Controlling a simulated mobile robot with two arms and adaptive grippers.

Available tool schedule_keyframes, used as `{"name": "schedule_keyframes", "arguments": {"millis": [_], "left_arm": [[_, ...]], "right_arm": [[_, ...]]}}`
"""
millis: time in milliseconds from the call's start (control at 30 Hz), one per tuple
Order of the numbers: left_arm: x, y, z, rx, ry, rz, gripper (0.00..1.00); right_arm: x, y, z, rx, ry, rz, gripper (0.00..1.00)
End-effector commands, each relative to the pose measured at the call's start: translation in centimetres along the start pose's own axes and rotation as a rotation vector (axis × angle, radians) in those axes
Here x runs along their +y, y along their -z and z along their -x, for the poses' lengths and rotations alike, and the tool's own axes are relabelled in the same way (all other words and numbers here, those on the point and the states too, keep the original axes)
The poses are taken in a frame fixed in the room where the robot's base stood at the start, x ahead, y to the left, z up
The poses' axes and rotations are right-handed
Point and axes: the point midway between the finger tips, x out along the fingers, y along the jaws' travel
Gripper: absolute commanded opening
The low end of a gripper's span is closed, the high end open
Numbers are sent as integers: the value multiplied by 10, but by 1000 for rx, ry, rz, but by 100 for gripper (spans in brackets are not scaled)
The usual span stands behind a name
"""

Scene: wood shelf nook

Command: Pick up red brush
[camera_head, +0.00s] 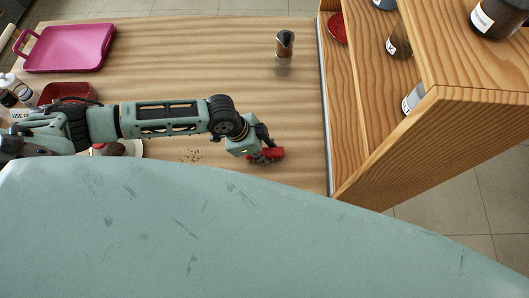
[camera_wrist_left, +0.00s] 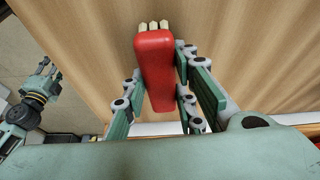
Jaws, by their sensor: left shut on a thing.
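The red brush (camera_head: 270,153) is at the end of my left arm, over the wooden table near its front edge. My left gripper (camera_head: 261,151) is shut on it. In the left wrist view the red brush (camera_wrist_left: 155,68) stands out lengthwise between the fingers of the left gripper (camera_wrist_left: 160,95), with pale bristle tufts at its far end. I cannot tell whether the brush touches the table.
A pink tray (camera_head: 70,48) lies at the back left of the wooden table (camera_head: 200,60). A shaker with a dark top (camera_head: 284,48) stands at the back. A wooden shelf (camera_head: 440,110) with jars borders the right. A red container (camera_head: 68,92) is at left.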

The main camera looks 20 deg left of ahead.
Motion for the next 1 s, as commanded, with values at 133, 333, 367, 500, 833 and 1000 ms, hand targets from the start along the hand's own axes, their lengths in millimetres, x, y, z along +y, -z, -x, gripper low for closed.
{"name": "schedule_keyframes", "arguments": {"millis": [133,333,367,500,833,1000], "left_arm": [[0,0,0,0,0,0,0],[0,0,0,1,1,0,0],[0,0,0,1,1,0,0],[-1,2,3,2,1,-1,0],[8,23,44,5,-4,-6,0],[44,47,59,7,-3,-7,0]], "right_arm": [[0,0,0,0,0,0,40],[0,0,0,1,0,0,40],[0,0,0,1,0,0,40],[0,0,-2,1,0,0,40],[0,-1,-14,1,0,1,40],[-1,-1,-19,2,0,1,40]]}}
